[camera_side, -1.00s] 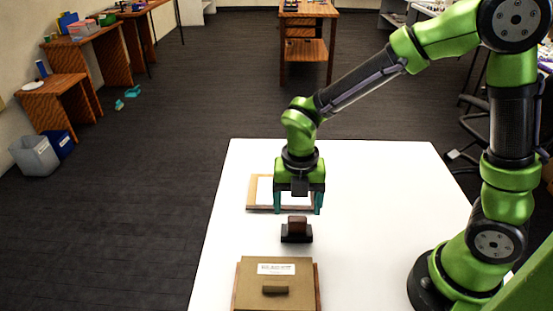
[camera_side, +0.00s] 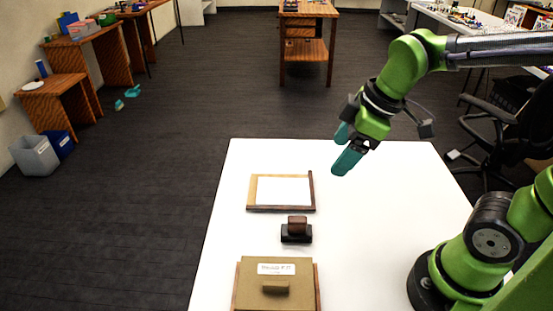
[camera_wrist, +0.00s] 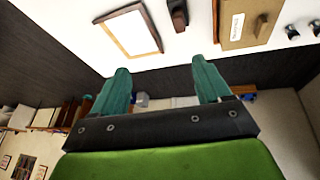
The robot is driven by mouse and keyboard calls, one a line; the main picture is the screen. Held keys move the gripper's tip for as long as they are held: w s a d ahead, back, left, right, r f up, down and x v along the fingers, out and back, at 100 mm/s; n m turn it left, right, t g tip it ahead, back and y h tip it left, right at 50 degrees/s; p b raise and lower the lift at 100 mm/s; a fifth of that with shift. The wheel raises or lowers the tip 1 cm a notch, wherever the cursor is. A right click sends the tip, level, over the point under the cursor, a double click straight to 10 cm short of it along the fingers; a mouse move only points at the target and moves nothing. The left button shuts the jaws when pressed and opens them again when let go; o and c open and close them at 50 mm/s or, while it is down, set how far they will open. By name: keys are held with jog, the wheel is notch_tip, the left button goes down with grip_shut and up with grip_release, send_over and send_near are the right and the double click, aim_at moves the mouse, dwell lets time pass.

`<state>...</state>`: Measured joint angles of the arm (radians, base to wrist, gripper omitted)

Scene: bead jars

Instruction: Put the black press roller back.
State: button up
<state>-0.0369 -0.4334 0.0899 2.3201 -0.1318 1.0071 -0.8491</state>
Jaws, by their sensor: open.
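A dark block with a brown upper part (camera_side: 297,230), which may be the black press roller on its rest, stands on the white table between the frame and the labelled box. It also shows at the top of the wrist view (camera_wrist: 178,16). I cannot make out a roller shape for sure. My gripper (camera_side: 345,148) is open and empty, with teal fingers. It is raised and tilted above the table's far right part, well apart from the block. In the wrist view my gripper (camera_wrist: 163,80) has nothing between its fingers.
A wooden frame with a white sheet (camera_side: 283,190) lies behind the block. A tan labelled box with a handle (camera_side: 250,285) stands in front. Small dark round items (camera_wrist: 290,32) show beyond the box in the wrist view. The table's right side (camera_side: 380,220) is clear.

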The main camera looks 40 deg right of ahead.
jog(key=s+m+t, duration=0.1)
jog(key=m, duration=0.2)
jog(key=s+d+r+m+t, duration=0.1)
jog(key=m, duration=0.3)
jog(key=s+d+r+m, duration=0.1)
jog(key=m, duration=0.3)
jog(key=shift+s+d+t+y, duration=0.1)
jog(key=shift+s+t+y, duration=0.2)
jog(key=shift+t, duration=0.1)
